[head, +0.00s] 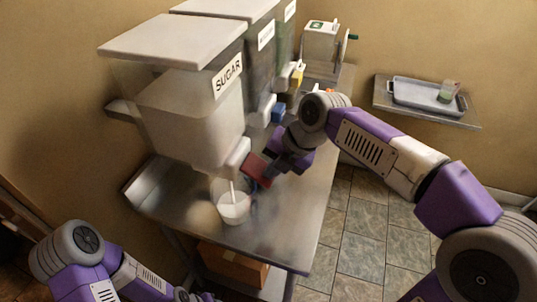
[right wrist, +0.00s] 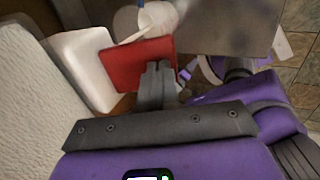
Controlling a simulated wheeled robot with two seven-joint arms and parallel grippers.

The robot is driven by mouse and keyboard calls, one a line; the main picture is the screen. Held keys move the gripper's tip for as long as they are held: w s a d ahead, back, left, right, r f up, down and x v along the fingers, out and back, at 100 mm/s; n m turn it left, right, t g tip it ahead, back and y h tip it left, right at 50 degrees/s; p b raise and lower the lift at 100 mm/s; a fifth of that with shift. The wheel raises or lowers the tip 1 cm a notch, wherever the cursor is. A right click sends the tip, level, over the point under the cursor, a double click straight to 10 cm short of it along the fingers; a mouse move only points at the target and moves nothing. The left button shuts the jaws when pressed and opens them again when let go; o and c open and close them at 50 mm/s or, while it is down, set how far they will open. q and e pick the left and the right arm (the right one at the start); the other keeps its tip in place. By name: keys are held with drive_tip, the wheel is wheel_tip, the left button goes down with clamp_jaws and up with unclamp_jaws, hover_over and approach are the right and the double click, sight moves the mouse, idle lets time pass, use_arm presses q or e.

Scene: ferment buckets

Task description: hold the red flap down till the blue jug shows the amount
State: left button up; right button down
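The red flap (head: 257,168) is at the spout of the SUGAR bin (head: 190,118); it also shows in the right wrist view (right wrist: 135,63). My right gripper (right wrist: 157,72) has its fingers together with nothing between them, their tips at the flap's face, apparently touching it. A white stream falls from the spout into a clear jug (head: 234,211) on the metal table below. White sugar (right wrist: 158,16) shows in the jug; its level against any mark is too small to read. A bit of blue shows beside the jug, partly hidden. My left arm is low at the left; its fingers are not visible.
More bins (head: 258,55) with blue and yellow flaps stand behind along the metal table (head: 290,215). A white crank machine (head: 322,45) is at the back. A wall shelf at right holds a tray (head: 420,94) and a cup (head: 447,92). A cardboard box (head: 235,265) sits underneath.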

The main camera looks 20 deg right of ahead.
drive_tip(key=shift+f, duration=0.1)
drive_tip(key=shift+d+r+p, duration=0.1)
drive_tip(key=shift+r+p, duration=0.2)
drive_tip(key=shift+r, duration=0.05)
drive_tip(key=p+v, duration=0.3)
drive_tip(key=v, duration=1)
drive_tip(key=shift+s+d+p, duration=0.35)
drive_tip(key=shift+s+d, duration=0.05)
drive_tip(key=shift+d, duration=0.05)
idle(0.6)
